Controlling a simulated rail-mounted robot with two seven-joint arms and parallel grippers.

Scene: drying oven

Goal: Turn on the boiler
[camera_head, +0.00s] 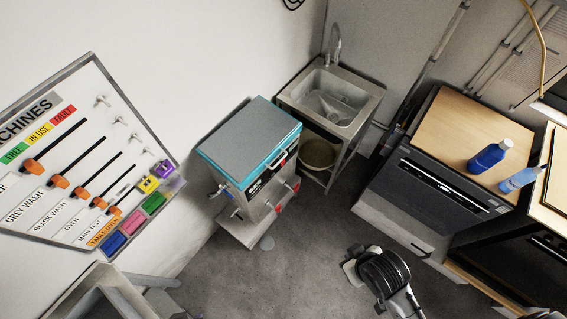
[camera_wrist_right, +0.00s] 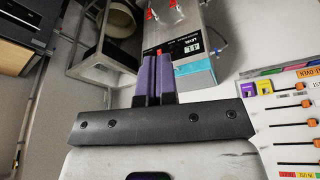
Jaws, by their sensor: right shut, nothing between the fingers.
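The boiler appears to be the steel box unit with a grey top and teal rim (camera_head: 248,142), against the wall in the head view. Its front carries a dark label, metal fittings and red parts (camera_head: 296,185). In the right wrist view, the boiler's front (camera_wrist_right: 192,28) appears beyond my fingers, with its label panel (camera_wrist_right: 190,46), teal edge (camera_wrist_right: 197,74) and red parts (camera_wrist_right: 150,15). My right gripper (camera_wrist_right: 153,62) is shut and empty; its purple fingers cover part of the front, and I cannot tell the gap. My left gripper is not in view.
A sink (camera_head: 333,99) stands right of the boiler, with a bucket (camera_head: 318,153) beneath. A wood-topped appliance (camera_head: 455,125) holds blue bottles (camera_head: 490,156). A machine status board (camera_head: 75,165) hangs at left. Grey floor (camera_head: 310,245) is open before the boiler.

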